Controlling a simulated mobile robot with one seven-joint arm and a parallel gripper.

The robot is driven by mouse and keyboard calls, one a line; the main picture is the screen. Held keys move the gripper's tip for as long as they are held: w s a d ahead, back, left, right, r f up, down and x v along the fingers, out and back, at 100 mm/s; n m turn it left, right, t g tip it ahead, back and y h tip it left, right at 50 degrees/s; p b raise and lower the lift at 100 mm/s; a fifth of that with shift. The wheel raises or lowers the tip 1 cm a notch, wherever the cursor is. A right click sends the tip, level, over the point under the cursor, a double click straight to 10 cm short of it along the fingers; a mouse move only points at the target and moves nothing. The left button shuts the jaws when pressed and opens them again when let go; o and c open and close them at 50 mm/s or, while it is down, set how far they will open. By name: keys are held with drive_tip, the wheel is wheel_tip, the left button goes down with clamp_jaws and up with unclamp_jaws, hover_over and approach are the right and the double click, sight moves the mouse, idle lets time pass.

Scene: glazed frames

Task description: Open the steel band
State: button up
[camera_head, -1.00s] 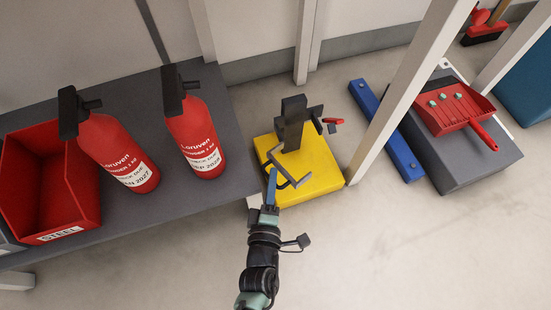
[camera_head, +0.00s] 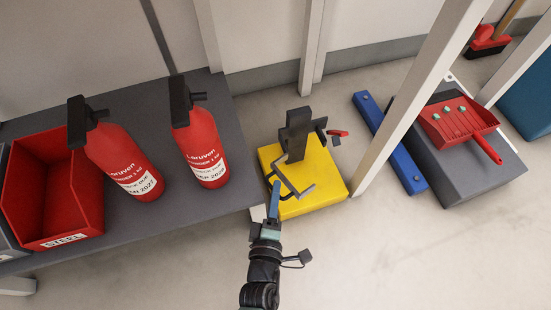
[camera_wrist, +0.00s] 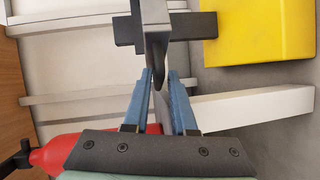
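The steel band (camera_head: 296,184) is a bent grey strip on the front of a dark upright post (camera_head: 295,132), which stands on a yellow block (camera_head: 325,172). A small red-tipped part (camera_head: 337,133) sticks out at the post's right. My gripper (camera_head: 275,186) is at the band's left front end. In the wrist view my gripper (camera_wrist: 160,74) has its two blue fingers apart, with a dark grey end of the band (camera_wrist: 157,52) between the tips. I cannot tell whether either finger touches it. The yellow block also shows in the wrist view (camera_wrist: 258,30).
A grey table (camera_head: 150,215) at left holds two red extinguishers (camera_head: 125,160) (camera_head: 203,150) and a red STEEL bin (camera_head: 85,190). A white post (camera_head: 410,95) stands right of the block. Beyond it are a blue bar (camera_head: 390,145) and a red dustpan (camera_head: 458,122). The front floor is clear.

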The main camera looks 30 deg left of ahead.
drive_tip(key=p+v, duration=0.5)
drive_tip(key=v, duration=0.7)
drive_tip(key=shift+c, duration=0.3)
